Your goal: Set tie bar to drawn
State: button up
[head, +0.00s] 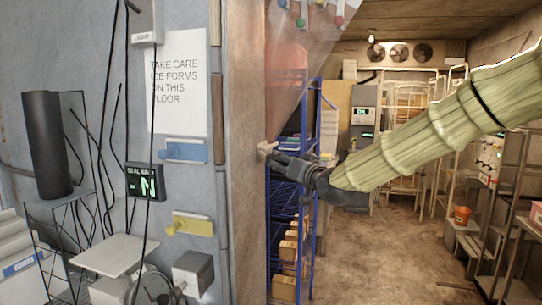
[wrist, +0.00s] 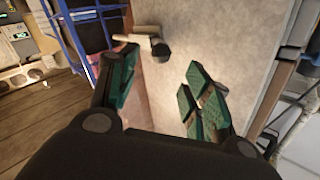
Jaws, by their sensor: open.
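No part is labelled as the tie bar. A blue bar with a round knob (head: 183,151) is fixed on the grey wall under the paper sign. A yellow bar with a knob (head: 192,224) sits lower on the same wall. A small pale handle (head: 264,149) is at the wall's corner edge; in the wrist view a pale bar with a dark round end (wrist: 140,39) shows on the wall beyond my fingers. My gripper (head: 276,155) is at that corner, near the pale handle. In the wrist view my gripper (wrist: 162,88) is open, with nothing between its green-padded fingers.
A blue wire shelf rack (head: 286,188) with boxes stands just behind the corner. A small display box (head: 144,182) and hanging cables are on the left wall. Metal racks (head: 512,190) line the right side. The floor (head: 390,255) in the middle is clear.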

jog(key=shift+p+x, duration=2)
jog(key=shift+x, duration=2.4)
